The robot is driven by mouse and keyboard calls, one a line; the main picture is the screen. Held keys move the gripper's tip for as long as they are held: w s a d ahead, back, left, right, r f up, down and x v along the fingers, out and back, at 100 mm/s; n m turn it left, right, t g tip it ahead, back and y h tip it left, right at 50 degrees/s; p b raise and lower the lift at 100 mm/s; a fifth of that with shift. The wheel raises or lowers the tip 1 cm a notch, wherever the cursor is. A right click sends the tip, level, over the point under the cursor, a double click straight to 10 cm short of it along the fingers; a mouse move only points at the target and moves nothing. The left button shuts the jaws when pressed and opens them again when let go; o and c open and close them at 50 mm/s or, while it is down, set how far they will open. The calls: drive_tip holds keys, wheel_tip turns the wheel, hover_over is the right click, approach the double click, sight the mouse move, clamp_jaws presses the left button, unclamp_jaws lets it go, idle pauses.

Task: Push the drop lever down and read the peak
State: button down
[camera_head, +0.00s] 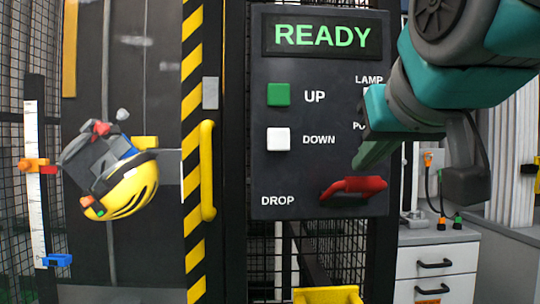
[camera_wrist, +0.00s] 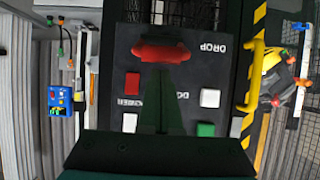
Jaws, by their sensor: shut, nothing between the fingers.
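The dark control panel (camera_head: 296,172) stands upright, and its display (camera_head: 322,36) reads READY in green. The red drop lever (camera_head: 352,187) sits at the panel's lower right, beside the word DROP. My gripper (camera_head: 362,162) is shut and empty, its tips just above the lever in the head view. In the upside-down wrist view, the gripper tips (camera_wrist: 174,70) reach close to the red lever (camera_wrist: 160,52); I cannot tell if they touch. A yellow helmet (camera_head: 128,190) hangs tilted on a grey carriage at left. The white scale (camera_head: 33,180) carries an orange marker (camera_head: 34,164) and a blue marker (camera_head: 56,260).
A green UP button (camera_head: 279,94) and white DOWN button (camera_head: 278,139) are on the panel. A yellow handle (camera_head: 208,170) and striped post (camera_head: 193,240) stand left; a drawer cabinet (camera_head: 436,268) stands right.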

drive_tip(key=shift+s+f+t+b, duration=0.25)
drive_tip(key=shift+f+t+b, duration=0.15)
drive_tip(key=shift+b, duration=0.25)
drive_tip(key=shift+s+f+b, duration=0.15)
drive_tip(key=shift+f+b, duration=0.05)
drive_tip(key=shift+b, duration=0.25)
wheel_tip(320, 180, down, 8)
drive_tip(key=s+t+b, duration=0.1)
drive_tip(key=t+b, duration=0.5)
drive_tip(key=b, duration=0.4)
drive_tip(key=shift+s+r+t+b, duration=0.2)
drive_tip(key=shift+s+t+b, duration=0.15)
drive_tip(key=shift+t+b, duration=0.05)
